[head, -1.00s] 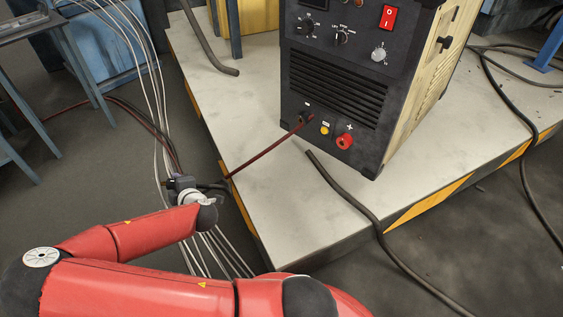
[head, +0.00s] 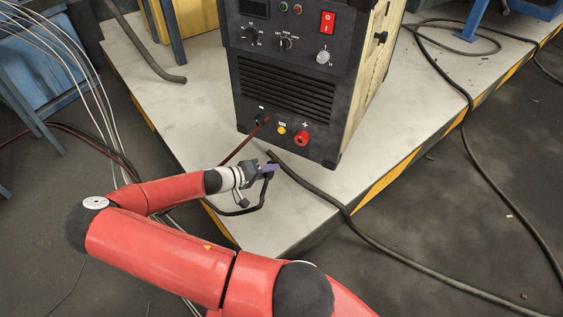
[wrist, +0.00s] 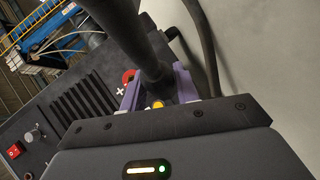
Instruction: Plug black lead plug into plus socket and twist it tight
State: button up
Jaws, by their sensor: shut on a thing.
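The welding machine (head: 285,85) stands on the pale platform. Its red plus socket (head: 303,138) is at the lower right of the front panel, under a white plus mark. The socket also shows in the wrist view (wrist: 128,76), partly hidden by a purple finger. My gripper (head: 269,169) is in front of and below the panel, apart from the socket. Its purple fingers are shut on the black lead plug (wrist: 148,72), which shows as a thick dark shape between them. A black lead (head: 262,198) hangs from my gripper in a loop.
A dark red lead (head: 240,147) runs into the minus socket, left of a yellow connector (head: 282,130). A thick dark hose (head: 320,188) lies across the platform (head: 225,175), its end close behind my gripper. The platform has a striped edge.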

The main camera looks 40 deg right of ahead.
jog(key=s+d+r+m+g+y, duration=0.1)
jog(key=s+d+r+m+g, duration=0.1)
jog(key=s+r+m+g, duration=0.1)
jog(key=shift+s+r+m+g+y+p, duration=0.3)
jog(key=shift+s+r+g+y+p, duration=0.15)
jog(key=shift+r, duration=0.25)
jog(key=shift+w, duration=0.1)
jog(key=shift+w+d+r+b, duration=0.1)
jog(key=shift+w+d+b, duration=0.2)
jog(key=shift+d, duration=0.6)
jog(key=shift+w+d+f+b, duration=0.1)
jog(key=shift+w+d+b, duration=0.25)
jog(key=shift+d, duration=0.5)
jog(key=shift+w+d+r+b, duration=0.15)
jog(key=shift+d+b, duration=0.25)
jog(key=shift+d, duration=0.5)
jog(key=shift+w+d+b, duration=0.25)
jog(key=shift+d+b, duration=0.15)
jog(key=shift+d, duration=0.45)
jog(key=shift+w+d+b, duration=0.25)
jog(key=shift+d+b, duration=0.1)
jog(key=shift+d, duration=0.5)
